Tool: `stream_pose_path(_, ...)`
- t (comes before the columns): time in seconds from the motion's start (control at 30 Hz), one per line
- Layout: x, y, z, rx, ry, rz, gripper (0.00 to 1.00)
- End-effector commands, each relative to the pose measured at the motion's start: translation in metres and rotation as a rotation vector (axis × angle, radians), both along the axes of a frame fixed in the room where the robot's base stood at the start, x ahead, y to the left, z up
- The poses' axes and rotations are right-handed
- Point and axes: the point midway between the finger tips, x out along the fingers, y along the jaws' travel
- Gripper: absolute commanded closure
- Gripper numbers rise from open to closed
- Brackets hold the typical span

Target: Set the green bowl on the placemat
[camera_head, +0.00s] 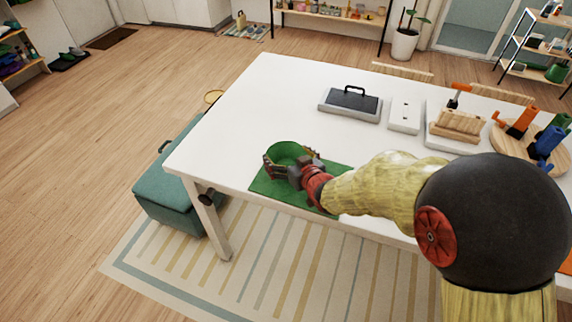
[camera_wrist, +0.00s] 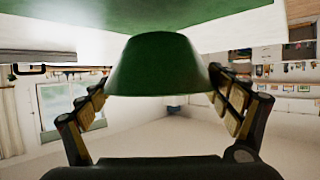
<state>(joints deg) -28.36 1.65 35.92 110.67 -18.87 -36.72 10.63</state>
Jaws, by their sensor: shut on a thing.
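The green bowl (camera_head: 287,148) is at the table's near edge, over the green placemat (camera_head: 266,183). My gripper (camera_head: 290,159) is shut on the bowl, with one finger on each side. In the wrist view, which is upside down, the bowl (camera_wrist: 158,65) sits between the two fingers (camera_wrist: 159,88). Its narrow base is against or very close to the placemat (camera_wrist: 200,14); I cannot tell whether it touches. The bowl looks upright. My arm hides the right part of the placemat.
The white table (camera_head: 240,115) holds a grey case with a handle (camera_head: 350,103), a white plate-like block (camera_head: 404,115), a wooden block on a tray (camera_head: 457,125), and a round board with coloured tools (camera_head: 528,148). A teal ottoman (camera_head: 165,200) stands at the left. The table's left part is clear.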

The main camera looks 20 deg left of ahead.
Motion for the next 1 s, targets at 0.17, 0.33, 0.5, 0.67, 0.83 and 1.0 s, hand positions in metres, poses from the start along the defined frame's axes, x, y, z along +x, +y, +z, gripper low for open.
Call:
stream_pose_path(0.17,0.007,0.005,-0.009,0.001,-0.002,0.000,0.44)
stream_pose_path(0.33,0.006,0.004,-0.034,0.001,-0.001,0.000,0.44)
stream_pose_path(0.5,0.006,0.004,-0.036,0.002,-0.004,0.000,0.44)
stream_pose_path(0.67,0.006,0.004,-0.037,0.001,-0.003,0.000,0.44)
stream_pose_path(0.83,0.005,0.003,-0.040,0.001,-0.001,0.000,0.06)
stream_pose_path(1.0,0.005,0.003,-0.040,0.001,-0.001,0.000,0.00)
